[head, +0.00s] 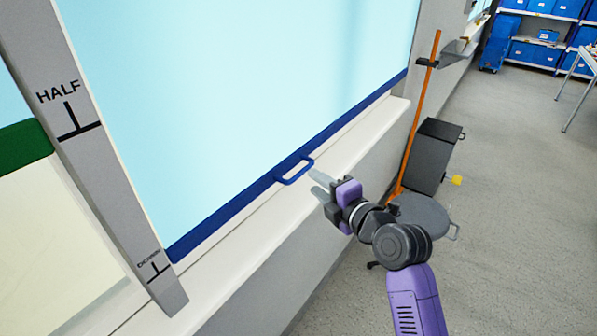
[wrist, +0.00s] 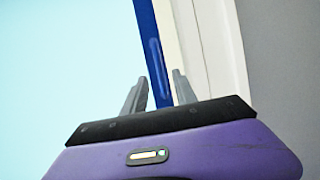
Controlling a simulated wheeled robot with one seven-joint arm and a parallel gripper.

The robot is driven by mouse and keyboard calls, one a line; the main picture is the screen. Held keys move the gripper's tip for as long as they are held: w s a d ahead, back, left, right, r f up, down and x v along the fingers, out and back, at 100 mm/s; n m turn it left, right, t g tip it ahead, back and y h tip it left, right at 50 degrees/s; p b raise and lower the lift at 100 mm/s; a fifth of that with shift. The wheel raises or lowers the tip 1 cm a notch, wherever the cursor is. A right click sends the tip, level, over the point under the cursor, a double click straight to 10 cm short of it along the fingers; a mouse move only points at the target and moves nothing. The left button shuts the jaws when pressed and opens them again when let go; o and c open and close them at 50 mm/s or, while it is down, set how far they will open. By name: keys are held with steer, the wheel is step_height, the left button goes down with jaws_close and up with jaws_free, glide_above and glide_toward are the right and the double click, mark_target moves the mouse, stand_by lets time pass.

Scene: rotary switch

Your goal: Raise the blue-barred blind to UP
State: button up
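A blue loop handle (head: 297,172) sticks out from the bar. My gripper (head: 316,182) is open, just right of the handle, its fingertips close to the handle's outer end. In the wrist view, the gripper (wrist: 159,85) has its two grey fingers apart, with the blue bar (wrist: 148,25) and handle (wrist: 157,65) ahead, lined up between them. I cannot tell whether the fingers touch the handle.
A grey post (head: 80,130) on the left carries HALF and DOWN marks. A green bar (head: 22,148) crosses the window left of it. A white sill (head: 240,225) runs under the panel. An orange pole (head: 415,115), black box (head: 435,155) and grey stool (head: 425,212) stand right.

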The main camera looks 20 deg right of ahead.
mark_target(302, 170)
steer(key=shift+p+x, duration=0.7)
steer(key=shift+x, duration=3.1)
jaws_close()
